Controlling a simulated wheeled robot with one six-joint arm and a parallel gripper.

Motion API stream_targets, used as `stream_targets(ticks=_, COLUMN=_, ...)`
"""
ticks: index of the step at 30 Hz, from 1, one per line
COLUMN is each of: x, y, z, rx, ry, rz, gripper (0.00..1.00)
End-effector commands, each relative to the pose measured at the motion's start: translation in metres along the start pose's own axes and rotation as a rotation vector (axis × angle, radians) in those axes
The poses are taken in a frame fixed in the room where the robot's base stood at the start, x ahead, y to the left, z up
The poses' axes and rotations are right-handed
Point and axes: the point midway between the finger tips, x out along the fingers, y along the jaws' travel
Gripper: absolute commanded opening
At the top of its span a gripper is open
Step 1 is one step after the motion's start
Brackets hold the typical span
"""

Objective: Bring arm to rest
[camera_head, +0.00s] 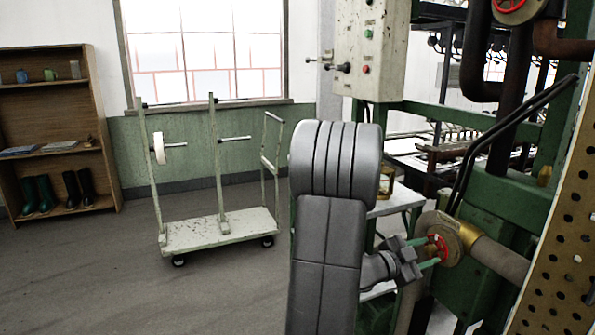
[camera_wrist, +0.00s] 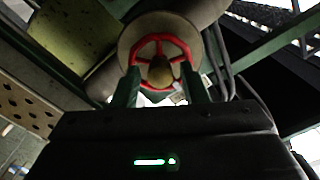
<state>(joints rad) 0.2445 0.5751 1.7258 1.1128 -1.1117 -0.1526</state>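My gripper (camera_head: 434,251) is at the right of the head view, low beside the green machine frame. Its two green fingers stand wide apart. They point at a small red handwheel (camera_head: 441,243) on a round brass-coloured flange (camera_head: 455,232). Nothing shows held between the fingers. I cannot tell whether the fingertips touch the wheel rim.
A pipe (camera_head: 500,260) and a perforated panel (camera_head: 560,240) crowd the right side. A control box (camera_head: 370,50) hangs above. A white trolley (camera_head: 220,232) stands left on open floor, with a wooden shelf (camera_head: 60,178) behind it.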

Motion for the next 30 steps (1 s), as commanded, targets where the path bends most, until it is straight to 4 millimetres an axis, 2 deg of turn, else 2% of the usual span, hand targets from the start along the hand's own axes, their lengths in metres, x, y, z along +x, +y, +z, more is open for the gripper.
stream_targets(ticks=26, x=0.000, y=-0.002, z=-0.003, rx=-0.577, ry=-0.001, rz=0.000, gripper=0.40)
stream_targets(ticks=30, x=-0.013, y=-0.001, z=0.000, rx=-0.583, ry=-0.001, rz=-0.002, gripper=0.40)
